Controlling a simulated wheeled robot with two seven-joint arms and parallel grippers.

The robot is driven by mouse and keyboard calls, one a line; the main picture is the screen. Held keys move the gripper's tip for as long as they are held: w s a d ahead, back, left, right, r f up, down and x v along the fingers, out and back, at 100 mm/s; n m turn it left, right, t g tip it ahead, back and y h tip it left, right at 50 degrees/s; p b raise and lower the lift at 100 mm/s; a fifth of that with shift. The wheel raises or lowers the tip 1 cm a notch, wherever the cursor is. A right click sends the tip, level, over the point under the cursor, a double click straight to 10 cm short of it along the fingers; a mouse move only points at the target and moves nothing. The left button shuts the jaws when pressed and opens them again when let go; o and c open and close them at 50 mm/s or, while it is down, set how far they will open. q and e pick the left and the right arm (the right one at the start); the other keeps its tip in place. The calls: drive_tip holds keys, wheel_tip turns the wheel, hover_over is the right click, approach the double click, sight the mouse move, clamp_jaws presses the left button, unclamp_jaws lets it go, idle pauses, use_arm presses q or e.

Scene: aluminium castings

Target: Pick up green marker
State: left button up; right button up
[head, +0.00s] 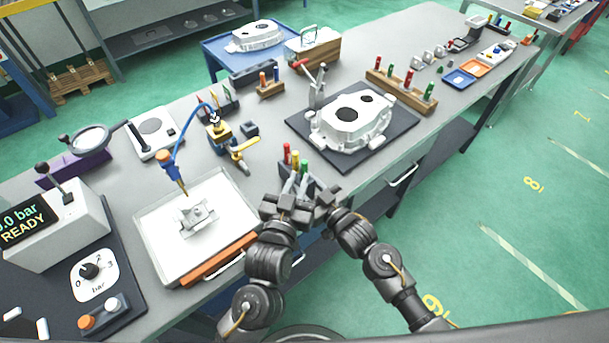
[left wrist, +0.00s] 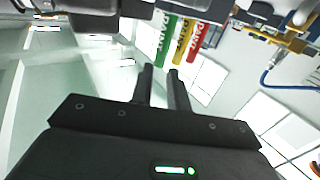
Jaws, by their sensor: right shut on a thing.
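The green marker (head: 304,166) stands upright in a dark marker holder (head: 283,174), beside a yellow marker (head: 295,158) and a red marker (head: 287,152). In the left wrist view, the green marker (left wrist: 166,36) is the leftmost of the three, and the markers appear upside down. My left gripper (head: 292,188) is at the holder's near side. Its fingers (left wrist: 160,72) are apart and empty, pointing towards the green and yellow markers. My right gripper (head: 316,191) is close on the right, apparently shut on the holder's end; its fingertips are mostly hidden.
A white tray (head: 152,238) with a metal part and an orange handle lies left of the holder. A large aluminium casting (head: 352,128) sits on a dark mat behind right. A wooden rack (head: 398,92) of several markers stands further back. The table's front edge is close by.

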sight(303, 166)
use_arm(q)
drive_tip(key=shift+x, duration=3.05)
drive_tip(key=shift+c, duration=0.5)
clamp_jaws()
